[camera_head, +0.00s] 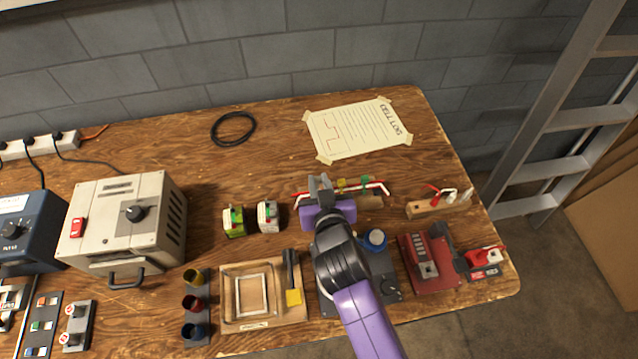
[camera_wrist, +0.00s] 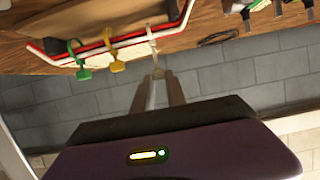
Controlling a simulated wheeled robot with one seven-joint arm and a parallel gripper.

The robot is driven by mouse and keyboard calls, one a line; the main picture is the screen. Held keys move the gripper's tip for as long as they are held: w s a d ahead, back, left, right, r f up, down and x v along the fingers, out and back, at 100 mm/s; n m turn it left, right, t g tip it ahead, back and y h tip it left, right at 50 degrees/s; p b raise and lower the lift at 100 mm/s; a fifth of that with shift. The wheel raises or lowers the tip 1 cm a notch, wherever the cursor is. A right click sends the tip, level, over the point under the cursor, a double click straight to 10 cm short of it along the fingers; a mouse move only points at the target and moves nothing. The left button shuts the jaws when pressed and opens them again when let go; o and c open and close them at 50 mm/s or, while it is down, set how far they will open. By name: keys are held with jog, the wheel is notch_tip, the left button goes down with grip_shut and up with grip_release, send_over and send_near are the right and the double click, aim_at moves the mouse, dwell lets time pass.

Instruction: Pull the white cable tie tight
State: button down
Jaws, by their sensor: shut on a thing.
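The white cable tie (camera_wrist: 152,38) is looped around a bundle of red and white wires in the wrist view, with its tail running down between my fingers. My gripper (camera_wrist: 155,80) is shut on that tail. A yellow tie (camera_wrist: 114,60) and a green tie (camera_wrist: 79,62) hang from the same bundle beside it. In the head view my gripper (camera_head: 318,183) is over the left part of the wire bundle (camera_head: 380,186) and hides the white tie. The yellow tie (camera_head: 341,183) and green tie (camera_head: 365,181) show just to its right. How snug the white loop is cannot be told.
Small green and white blocks (camera_head: 234,222) stand left of my gripper. A wooden tray (camera_head: 222,300) and a blue-knobbed device (camera_head: 388,288) lie in front. A red device (camera_head: 417,278) and a wooden tool block (camera_head: 425,209) are right. The table behind is mostly clear.

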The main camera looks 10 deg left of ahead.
notch_tip(320, 180, up, 2)
jog(key=shift+p, duration=0.3)
jog(key=shift+f, duration=0.1)
jog(key=c, duration=1.3)
grip_release()
jog(key=shift+b+v, duration=0.4)
jog(key=shift+v, duration=3.55)
jog(key=shift+a, duration=0.1)
